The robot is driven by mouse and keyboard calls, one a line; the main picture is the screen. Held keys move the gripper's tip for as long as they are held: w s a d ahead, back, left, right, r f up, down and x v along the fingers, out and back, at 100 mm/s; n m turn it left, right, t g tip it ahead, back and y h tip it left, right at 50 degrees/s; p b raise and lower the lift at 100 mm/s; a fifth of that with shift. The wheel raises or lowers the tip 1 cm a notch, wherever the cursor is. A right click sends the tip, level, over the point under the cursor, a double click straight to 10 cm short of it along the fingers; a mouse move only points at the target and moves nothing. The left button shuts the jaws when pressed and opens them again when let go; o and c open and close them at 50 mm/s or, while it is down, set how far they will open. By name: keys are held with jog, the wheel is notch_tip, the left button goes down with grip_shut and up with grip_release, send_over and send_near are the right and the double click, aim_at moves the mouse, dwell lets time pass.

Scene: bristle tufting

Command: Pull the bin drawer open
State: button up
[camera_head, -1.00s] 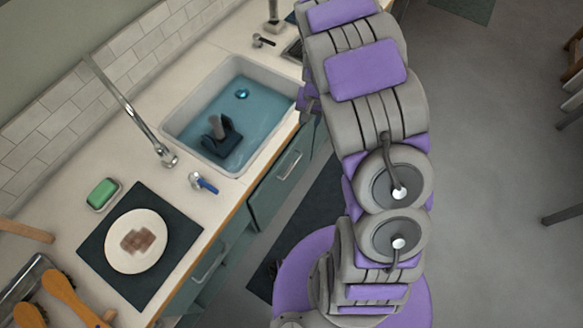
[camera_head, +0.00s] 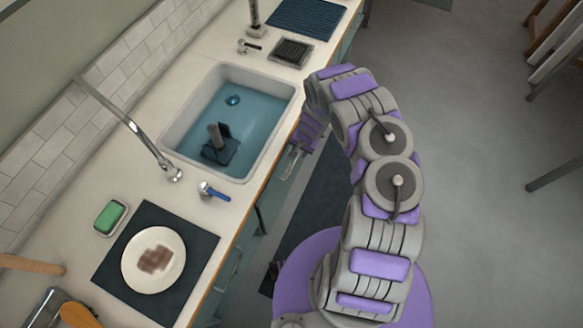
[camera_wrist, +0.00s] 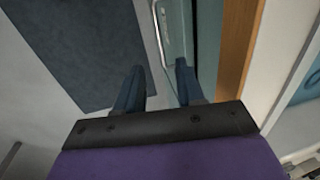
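The grey-green drawer front under the sink shows in the wrist view (camera_wrist: 178,22), below the wooden counter edge. Its silver bar handle (camera_wrist: 160,32) runs down toward the gap between my fingertips. My gripper (camera_wrist: 158,82) is open, its two dark fingers apart. The handle's lower end lies near the fingertips; I cannot tell whether they touch. In the head view my gripper (camera_head: 293,160) is beside the cabinet front, just below the counter edge at the sink. My arm hides much of the drawer there.
The sink (camera_head: 228,120) holds blue water and a dark object. A plate (camera_head: 153,260) lies on a dark mat, with a green sponge (camera_head: 110,216) nearby. Another cabinet handle (camera_head: 228,270) is closer. Open grey floor lies to the right; a dark floor mat (camera_wrist: 75,45) lies below.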

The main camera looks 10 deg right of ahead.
notch_tip(320, 180, down, 4)
jog(key=b, duration=0.5)
send_near(292, 169)
jog(key=f, duration=0.2)
jog(key=w+f, duration=0.1)
jog(key=f, duration=0.2)
jog(key=a+f, duration=0.1)
jog(key=f, duration=0.1)
jog(key=shift+w+a+f, duration=0.1)
jog(key=shift+w+f, duration=0.05)
jog(key=shift+f, duration=0.15)
jog(key=shift+a, duration=0.3)
jog(key=shift+d, duration=0.35)
jog(key=c, duration=0.6)
grip_shut()
jog(key=shift+a, duration=0.1)
